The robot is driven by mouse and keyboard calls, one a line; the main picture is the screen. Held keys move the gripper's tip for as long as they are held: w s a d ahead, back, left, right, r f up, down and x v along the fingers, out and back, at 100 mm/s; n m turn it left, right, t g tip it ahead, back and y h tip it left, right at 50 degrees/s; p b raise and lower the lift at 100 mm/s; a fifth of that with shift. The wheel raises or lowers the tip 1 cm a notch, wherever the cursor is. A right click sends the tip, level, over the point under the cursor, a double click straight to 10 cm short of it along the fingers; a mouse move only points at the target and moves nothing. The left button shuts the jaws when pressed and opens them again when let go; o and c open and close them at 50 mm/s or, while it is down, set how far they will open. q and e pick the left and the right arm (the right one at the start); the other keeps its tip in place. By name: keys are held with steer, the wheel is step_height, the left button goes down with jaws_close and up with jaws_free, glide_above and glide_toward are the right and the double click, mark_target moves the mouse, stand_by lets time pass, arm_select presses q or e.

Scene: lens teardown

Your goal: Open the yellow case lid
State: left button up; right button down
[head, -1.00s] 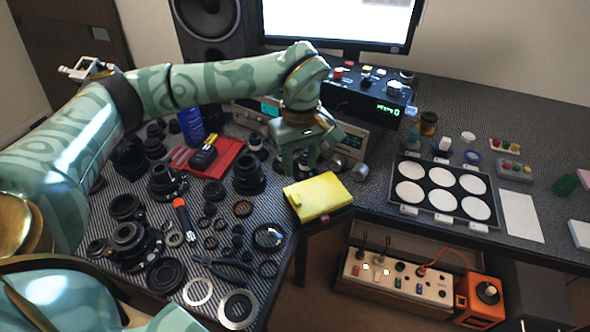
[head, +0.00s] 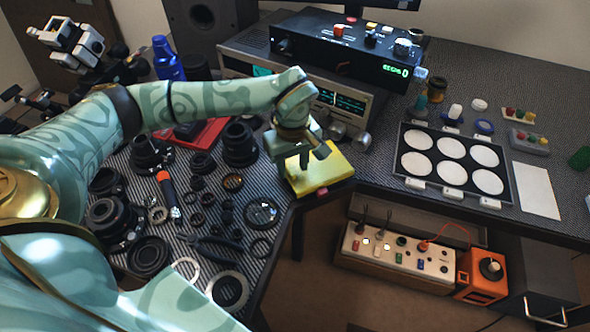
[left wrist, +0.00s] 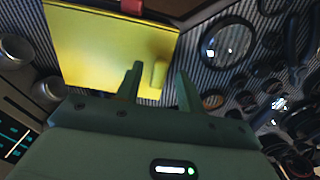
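The yellow case (head: 328,174) lies flat near the table's front corner, and its lid looks shut. It has a small red piece (head: 321,192) on its front edge. In the left wrist view the yellow case (left wrist: 95,40) fills the upper left, with a small raised yellow tab (left wrist: 158,74) near its edge. My left gripper (head: 292,168) is over the left part of the case, pointing down. In the left wrist view its two fingers (left wrist: 159,82) are spread, with the tab between them, nearer the left finger. Whether they touch the case I cannot tell. My right gripper is not in view.
Several lens parts (head: 240,145) crowd the table left of the case. An instrument with knobs (head: 345,105) stands close behind it. A tray of white discs (head: 407,180) lies to the right. The table's front edge is just before the case.

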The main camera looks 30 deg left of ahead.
arm_select(q)
steer(key=shift+f, duration=0.7)
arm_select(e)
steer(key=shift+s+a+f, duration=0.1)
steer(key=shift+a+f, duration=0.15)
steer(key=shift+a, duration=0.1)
